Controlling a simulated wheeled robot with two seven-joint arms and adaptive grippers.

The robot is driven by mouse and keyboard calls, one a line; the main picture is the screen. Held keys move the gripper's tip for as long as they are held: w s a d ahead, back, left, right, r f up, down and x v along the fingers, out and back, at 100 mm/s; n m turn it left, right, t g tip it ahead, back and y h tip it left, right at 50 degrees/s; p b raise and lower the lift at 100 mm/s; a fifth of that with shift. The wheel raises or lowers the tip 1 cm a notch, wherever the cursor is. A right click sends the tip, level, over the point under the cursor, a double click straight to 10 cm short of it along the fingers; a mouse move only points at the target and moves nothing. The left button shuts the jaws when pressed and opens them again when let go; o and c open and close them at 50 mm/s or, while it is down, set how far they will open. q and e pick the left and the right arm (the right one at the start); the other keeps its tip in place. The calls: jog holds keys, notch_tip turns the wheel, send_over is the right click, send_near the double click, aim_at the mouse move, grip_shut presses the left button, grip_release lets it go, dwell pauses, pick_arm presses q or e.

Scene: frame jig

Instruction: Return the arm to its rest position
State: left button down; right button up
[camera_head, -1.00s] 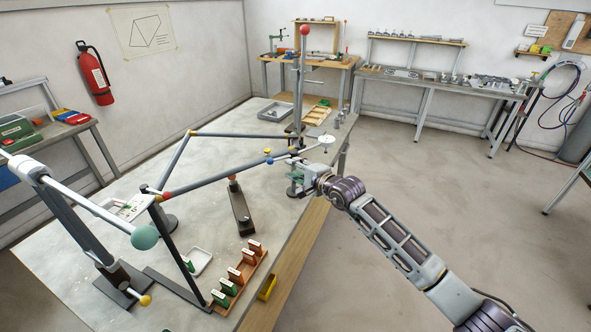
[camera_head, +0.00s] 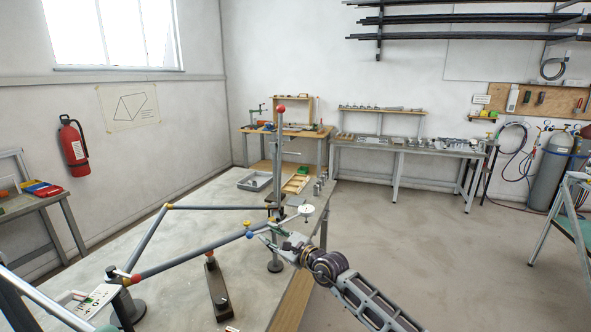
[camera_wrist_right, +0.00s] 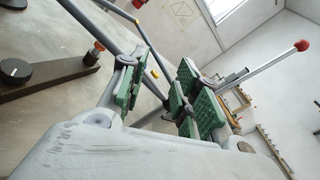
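My right gripper (camera_head: 268,234) is at the right-hand end of the grey tube frame. Its arm reaches in from the lower right, still extended over the bench's edge. In the right wrist view its green-padded fingers (camera_wrist_right: 158,97) are apart, with nothing clearly held between them. A grey tube (camera_wrist_right: 95,28) passes beyond the fingers there; I cannot tell whether they touch it. In the head view the frame's front tube (camera_head: 190,257) runs from a red joint to a blue joint (camera_head: 249,234) close beside the gripper. My left gripper is not in view.
The bench (camera_head: 180,310) carries the frame, a dark block with a red knob (camera_head: 210,253), and an upright post with a red ball (camera_head: 281,109) behind the gripper. A white disc (camera_head: 306,209) is close to the gripper. Floor right of the bench is clear.

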jog(key=w+d+f+m+t+h, duration=0.2)
jog(key=w+d+f+m+h, duration=0.3)
jog(key=d+m, duration=0.7)
jog(key=w+d+f+m+t+h, duration=0.25)
jog(key=w+d+f+m, duration=0.4)
jog(key=m, duration=1.05)
jog(key=s+d+f+m+g+h, duration=0.15)
jog(key=d+f+m, duration=0.3)
jog(key=f, duration=0.45)
jog(key=s+d+f+m+g+h, duration=0.1)
jog(key=s+d+f+m+h, duration=0.15)
jog(key=d+f+m, duration=0.4)
jog(key=s+d+f+m+g+h, duration=0.1)
jog(key=s+d+f+m+g, duration=0.15)
jog(key=f, duration=0.85)
jog(key=s+d+f+m+g, duration=0.2)
jog(key=s+f+m, duration=0.1)
jog(key=s+f, duration=1.05)
jog(key=s+d+f+m+g, duration=0.2)
jog(key=s+f+g, duration=0.1)
jog(key=s+f, duration=1.05)
jog(key=s+a+f+g, duration=0.1)
jog(key=s+f, duration=0.4)
jog(key=s, duration=1.6)
jog(key=s+a+f+m+g, duration=0.1)
jog(key=s+f+g, duration=0.3)
jog(key=s, duration=1.7)
jog(key=shift+s+f, duration=0.25)
jog(key=shift+f, duration=0.4)
